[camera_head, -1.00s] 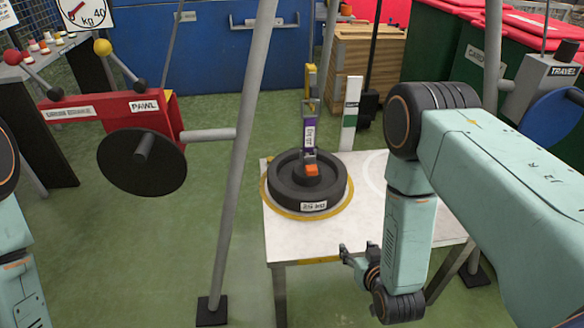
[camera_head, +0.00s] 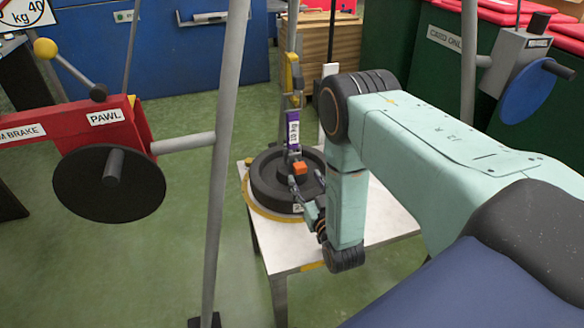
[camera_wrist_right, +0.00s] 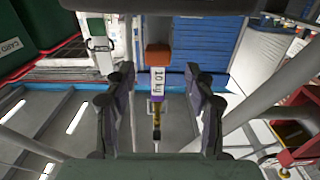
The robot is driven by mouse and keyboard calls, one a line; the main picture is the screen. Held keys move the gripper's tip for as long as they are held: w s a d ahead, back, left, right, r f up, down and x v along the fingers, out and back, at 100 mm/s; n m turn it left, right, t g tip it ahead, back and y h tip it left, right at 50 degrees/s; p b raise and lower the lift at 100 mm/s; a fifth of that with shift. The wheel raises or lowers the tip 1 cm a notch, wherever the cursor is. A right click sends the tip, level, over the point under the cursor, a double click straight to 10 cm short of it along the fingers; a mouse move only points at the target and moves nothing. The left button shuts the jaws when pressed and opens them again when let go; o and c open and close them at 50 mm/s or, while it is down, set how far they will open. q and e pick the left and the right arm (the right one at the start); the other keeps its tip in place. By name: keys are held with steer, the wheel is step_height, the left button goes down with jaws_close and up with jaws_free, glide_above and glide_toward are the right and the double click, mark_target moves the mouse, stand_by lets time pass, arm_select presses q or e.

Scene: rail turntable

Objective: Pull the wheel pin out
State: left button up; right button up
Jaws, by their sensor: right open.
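An orange block (camera_head: 299,168), which may be the wheel pin, sits at the hub of a black wheel-shaped weight (camera_head: 262,183), just below a purple 10 kg scale (camera_head: 293,130) hanging upright. My right gripper (camera_head: 306,183) is open, its fingers low over the front right of the weight, close to the orange block. In the right wrist view the orange block (camera_wrist_right: 158,54) and the 10 kg label (camera_wrist_right: 157,82) show between the spread fingers (camera_wrist_right: 160,100), touching neither. The pin's shaft cannot be seen. My left gripper is out of view.
The weight rests on a white table (camera_head: 378,215) with a yellow ring. A grey slanted pole (camera_head: 222,150) stands left of the table. A red winch with a black wheel (camera_head: 105,188) is at left, a blue handwheel (camera_head: 530,90) at right. The hanging hook (camera_head: 292,80) rises above the weight.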

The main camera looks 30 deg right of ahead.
mark_target(302, 171)
steer(key=x, duration=0.1)
steer(key=b+x, duration=0.1)
steer(key=x, duration=0.2)
steer(key=shift+w+d+f, duration=0.15)
steer(key=shift+d+f, duration=0.1)
steer(key=shift+f, duration=0.1)
steer(key=shift+w+r+b, duration=0.2)
steer(key=shift+w+b, duration=0.15)
steer(key=shift+w, duration=0.2)
steer(key=shift+w+d+f, duration=0.1)
steer(key=shift+w+d, duration=0.05)
steer(key=shift+w, duration=0.2)
steer(key=shift+c, duration=1.3)
jaws_close()
